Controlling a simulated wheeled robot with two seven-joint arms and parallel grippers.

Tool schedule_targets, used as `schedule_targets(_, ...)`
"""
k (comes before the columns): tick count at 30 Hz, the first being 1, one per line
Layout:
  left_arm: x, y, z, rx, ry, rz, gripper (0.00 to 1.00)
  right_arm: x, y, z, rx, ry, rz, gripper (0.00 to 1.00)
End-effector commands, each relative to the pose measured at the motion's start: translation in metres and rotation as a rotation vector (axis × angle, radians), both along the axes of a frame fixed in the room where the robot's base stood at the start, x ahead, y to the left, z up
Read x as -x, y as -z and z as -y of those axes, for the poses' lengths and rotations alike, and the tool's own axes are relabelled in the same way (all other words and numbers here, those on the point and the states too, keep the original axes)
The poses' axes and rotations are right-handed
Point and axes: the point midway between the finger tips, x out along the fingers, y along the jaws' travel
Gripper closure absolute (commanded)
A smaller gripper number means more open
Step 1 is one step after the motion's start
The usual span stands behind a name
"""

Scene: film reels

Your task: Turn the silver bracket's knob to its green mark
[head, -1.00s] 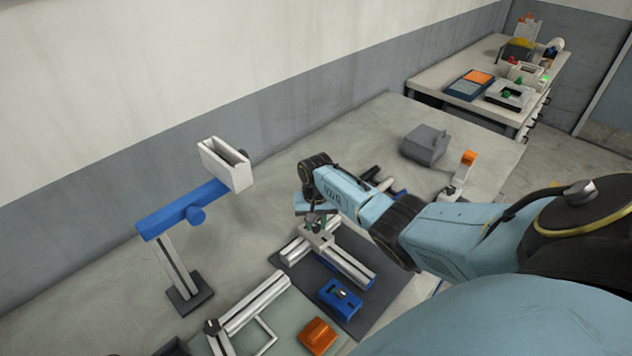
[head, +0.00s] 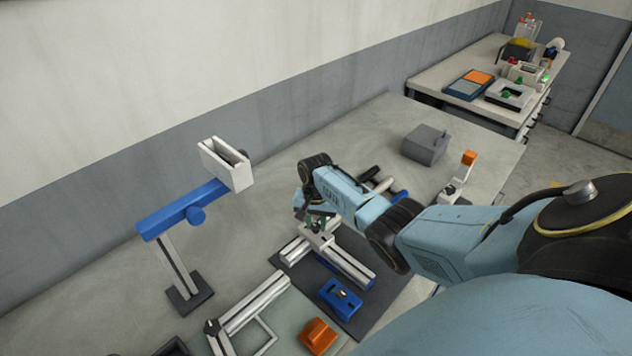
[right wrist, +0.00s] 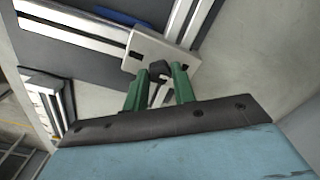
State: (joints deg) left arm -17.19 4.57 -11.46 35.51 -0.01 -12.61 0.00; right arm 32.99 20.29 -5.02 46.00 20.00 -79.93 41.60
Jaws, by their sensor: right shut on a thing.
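The silver bracket (head: 320,238) joins the silver rails on the dark mat, in the middle of the head view. In the right wrist view it is a pale plate (right wrist: 145,48) with a dark knob (right wrist: 158,70). My right gripper (head: 314,224) is at the bracket from above. In the right wrist view its green fingers (right wrist: 160,74) are on either side of the knob and shut on it. The fingers partly hide the knob, and I cannot make out the green mark. My left gripper is in neither view.
A blue bracket (head: 341,299) lies on the dark mat (head: 352,322), with an orange block (head: 318,336) near it. A blue-armed stand (head: 185,212) rises at the left. A grey box (head: 425,144) stands at the back right.

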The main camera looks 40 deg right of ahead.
Motion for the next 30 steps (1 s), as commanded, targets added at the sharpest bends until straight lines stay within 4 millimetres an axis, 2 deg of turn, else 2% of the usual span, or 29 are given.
schedule_targets(4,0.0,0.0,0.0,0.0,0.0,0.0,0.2,-0.001,0.0,-0.001,-0.001,-0.001,0.002,0.97)
schedule_targets(5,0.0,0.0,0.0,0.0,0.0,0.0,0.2,-0.001,0.0,-0.001,-0.002,-0.001,0.001,0.7)
schedule_targets(9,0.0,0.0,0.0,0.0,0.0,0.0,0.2,0.0,0.0,-0.001,-0.001,-0.002,0.002,0.52)
schedule_targets(22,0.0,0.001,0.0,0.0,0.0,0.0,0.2,-0.001,-0.006,0.0,-0.001,-0.002,0.002,0.52)
schedule_targets(28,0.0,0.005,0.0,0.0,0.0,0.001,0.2,0.0,-0.029,0.001,0.001,-0.002,0.003,0.52)
schedule_targets(30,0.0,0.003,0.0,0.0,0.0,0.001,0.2,-0.001,-0.046,0.001,0.001,-0.002,0.006,0.52)
